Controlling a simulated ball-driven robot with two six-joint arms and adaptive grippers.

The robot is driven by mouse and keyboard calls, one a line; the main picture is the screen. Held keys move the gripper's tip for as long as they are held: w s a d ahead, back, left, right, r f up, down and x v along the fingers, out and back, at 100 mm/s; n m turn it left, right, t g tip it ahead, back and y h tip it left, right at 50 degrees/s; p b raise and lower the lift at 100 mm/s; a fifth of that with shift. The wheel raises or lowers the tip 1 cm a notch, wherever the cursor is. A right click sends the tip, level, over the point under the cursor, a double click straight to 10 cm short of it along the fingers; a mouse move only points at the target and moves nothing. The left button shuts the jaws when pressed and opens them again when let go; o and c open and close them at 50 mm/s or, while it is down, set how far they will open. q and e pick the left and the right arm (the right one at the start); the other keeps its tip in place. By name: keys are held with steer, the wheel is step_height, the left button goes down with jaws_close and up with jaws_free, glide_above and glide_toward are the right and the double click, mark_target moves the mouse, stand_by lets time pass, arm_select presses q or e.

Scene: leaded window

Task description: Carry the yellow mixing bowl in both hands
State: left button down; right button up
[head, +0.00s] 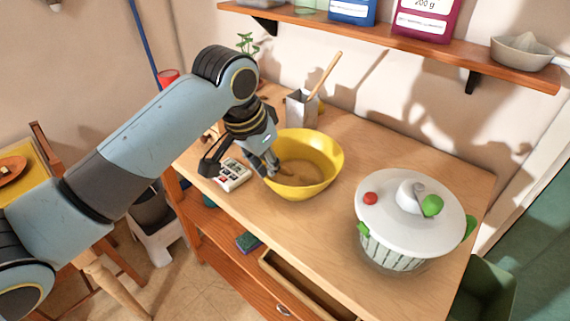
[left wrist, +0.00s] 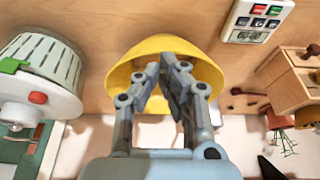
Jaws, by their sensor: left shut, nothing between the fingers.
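The yellow mixing bowl (head: 318,178) stands upright on the wooden worktop, with something light brown inside it. My left gripper (head: 270,172) is at the bowl's left side, its fingertips overlapping the near left rim in the head view. In the left wrist view the gripper (left wrist: 168,82) is shut with nothing between its fingers, and the bowl (left wrist: 160,44) lies right behind the fingertips. I cannot tell whether the fingers touch the bowl. My right gripper is not in view.
A salad spinner (head: 400,215) with a white lid stands right of the bowl. A kitchen timer (head: 233,174) lies left of it. A grey container with a wooden spoon (head: 300,107) stands behind. A drawer (head: 300,290) is open below the front edge. A shelf (head: 440,48) hangs above.

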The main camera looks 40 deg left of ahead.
mark_target(285, 177)
arm_select(q)
steer(key=w, duration=0.1)
steer(key=w+a, duration=0.1)
steer(key=w, duration=0.1)
steer(key=shift+r, duration=0.2)
steer(key=shift+w+a+f, duration=0.1)
steer(key=shift+w+f, duration=0.1)
steer(key=shift+f, duration=0.05)
steer(key=x, duration=0.9)
steer(key=shift+f, duration=0.1)
steer(key=shift+w, duration=0.1)
